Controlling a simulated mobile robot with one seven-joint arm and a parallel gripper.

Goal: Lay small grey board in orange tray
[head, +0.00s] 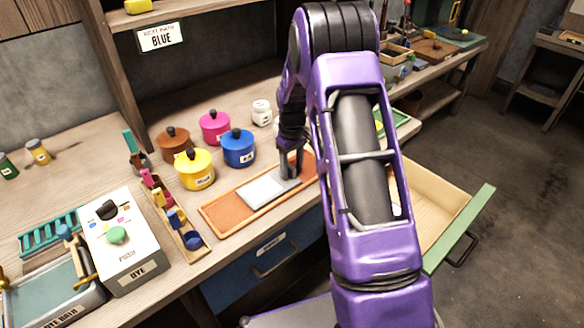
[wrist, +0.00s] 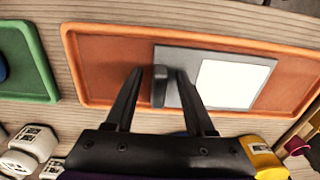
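The small grey board (head: 268,186) lies in the orange tray (head: 228,212), towards its right part in the head view. It carries a paler, nearly white rectangle and a dark upright grip at one end. In the wrist view, the board (wrist: 192,62) appears flat inside the rim of the tray (wrist: 105,60). My gripper (head: 290,172) is low over the board's grip end. In the wrist view, my gripper's fingers (wrist: 159,76) stand apart on either side of the dark grip, with gaps visible. My arm hides part of the tray's right end in the head view.
Yellow (head: 195,170), blue (head: 238,149), pink (head: 215,127) and brown (head: 173,143) lidded pots stand behind the tray. A dye box (head: 122,245) stands at left. A green tray (wrist: 30,60) lies beside the orange one. An open drawer (head: 440,205) juts out at right.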

